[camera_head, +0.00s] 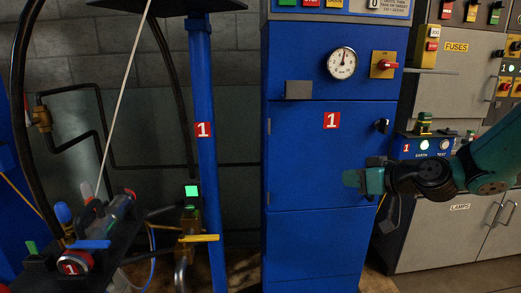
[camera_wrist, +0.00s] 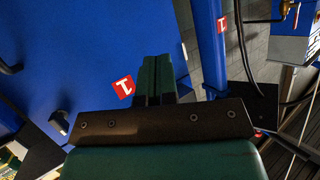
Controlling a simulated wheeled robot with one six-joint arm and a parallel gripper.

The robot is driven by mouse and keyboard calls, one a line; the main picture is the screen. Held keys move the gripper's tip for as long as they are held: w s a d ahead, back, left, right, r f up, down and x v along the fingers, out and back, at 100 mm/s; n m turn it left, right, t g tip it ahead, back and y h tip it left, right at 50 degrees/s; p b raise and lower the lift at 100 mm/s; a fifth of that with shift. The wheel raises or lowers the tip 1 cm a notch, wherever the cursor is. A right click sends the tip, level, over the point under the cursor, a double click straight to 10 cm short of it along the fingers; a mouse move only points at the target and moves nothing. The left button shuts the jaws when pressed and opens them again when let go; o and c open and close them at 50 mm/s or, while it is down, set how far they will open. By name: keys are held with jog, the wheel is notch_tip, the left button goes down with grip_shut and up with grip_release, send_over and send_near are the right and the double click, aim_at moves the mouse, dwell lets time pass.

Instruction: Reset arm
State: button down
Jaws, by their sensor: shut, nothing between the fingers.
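My gripper (camera_head: 351,178) is in front of the blue cabinet (camera_head: 310,170) in the head view, reaching in from the right. Its green fingers are together and empty. In the wrist view the closed fingers (camera_wrist: 156,80) point at the blue cabinet front (camera_wrist: 90,45), beside its red number 1 label (camera_wrist: 123,87). The gap between fingertips and cabinet is hard to judge. The cabinet's black door knob (camera_head: 382,125) is above and right of my gripper; it also shows at lower left in the wrist view (camera_wrist: 59,122).
A blue post (camera_head: 205,160) stands left of the cabinet. A tilted device with a red number 1 disc (camera_head: 75,262) is at lower left. A dial gauge (camera_head: 342,63) and a red switch (camera_head: 384,65) are above the door. Grey cabinets (camera_head: 445,238) stand on the right.

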jog(key=s+a+r+n+g, duration=0.1)
jog(key=s+a+g, duration=0.35)
jog(key=s, duration=0.45)
jog(key=s+a+r+n+g, duration=0.1)
jog(key=s+a+g, duration=0.2)
jog(key=s+a, duration=0.35)
jog(key=s+d+g+h, duration=0.3)
jog(key=s+h, duration=0.1)
jog(key=s, duration=1.3)
notch_tip(320, 180, up, 18)
jog(key=s+m+p, duration=0.1)
jog(key=p, duration=1.7)
jog(key=shift+d+h+p, duration=0.2)
jog(key=shift+h+p, duration=0.1)
jog(key=shift+p, duration=0.05)
jog(key=c, duration=1.8)
grip_release()
jog(key=shift+s+r, duration=0.1)
